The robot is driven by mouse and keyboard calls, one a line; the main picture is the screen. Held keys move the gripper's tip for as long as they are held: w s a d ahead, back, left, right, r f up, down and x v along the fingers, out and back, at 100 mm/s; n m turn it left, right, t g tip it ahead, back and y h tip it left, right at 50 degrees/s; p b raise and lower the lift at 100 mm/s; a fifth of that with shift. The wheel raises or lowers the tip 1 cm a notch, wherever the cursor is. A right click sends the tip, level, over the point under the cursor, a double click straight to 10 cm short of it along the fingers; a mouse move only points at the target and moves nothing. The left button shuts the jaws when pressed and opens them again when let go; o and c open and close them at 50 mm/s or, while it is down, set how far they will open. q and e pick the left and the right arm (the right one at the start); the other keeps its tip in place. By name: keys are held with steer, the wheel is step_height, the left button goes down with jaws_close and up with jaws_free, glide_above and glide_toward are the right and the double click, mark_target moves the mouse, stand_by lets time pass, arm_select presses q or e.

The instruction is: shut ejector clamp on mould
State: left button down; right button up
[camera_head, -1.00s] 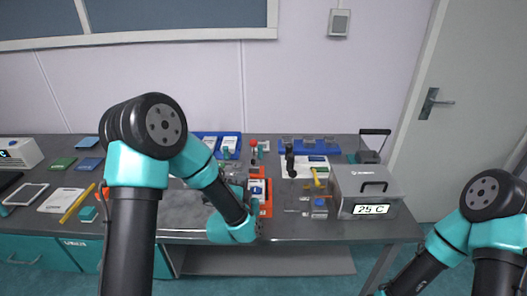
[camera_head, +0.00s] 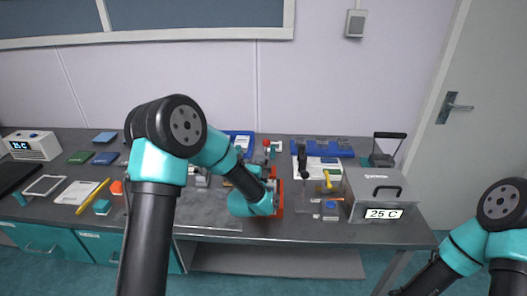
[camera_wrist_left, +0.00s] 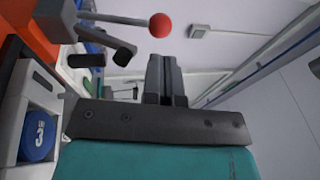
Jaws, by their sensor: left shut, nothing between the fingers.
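The ejector clamp and mould seem to be part of the orange-red fixture (camera_head: 280,198), which my left wrist largely covers in the head view. In the left wrist view, the orange body (camera_wrist_left: 28,30) stands at the upper left, with a lever ending in a red ball (camera_wrist_left: 160,25) reaching to the right. A blue round part (camera_wrist_left: 38,136) on a pale block shows at the left edge. My left gripper (camera_wrist_left: 166,66) is shut and empty, its fingertips just below the red ball in the picture; I cannot tell whether they touch. My right gripper is out of view.
A grey oven-like box (camera_head: 376,190) reading 25 C stands to the right of the fixture. A yellow-handled tool (camera_head: 327,180) and small items lie between them. Blue trays (camera_head: 322,147) stand at the back.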

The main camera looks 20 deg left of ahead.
mark_target(265, 146)
arm_select(q)
steer(key=w, duration=0.3)
steer(key=w+r, duration=0.1)
steer(key=w, duration=0.1)
steer(key=shift+w, duration=0.4)
steer(key=shift+a+r, duration=0.15)
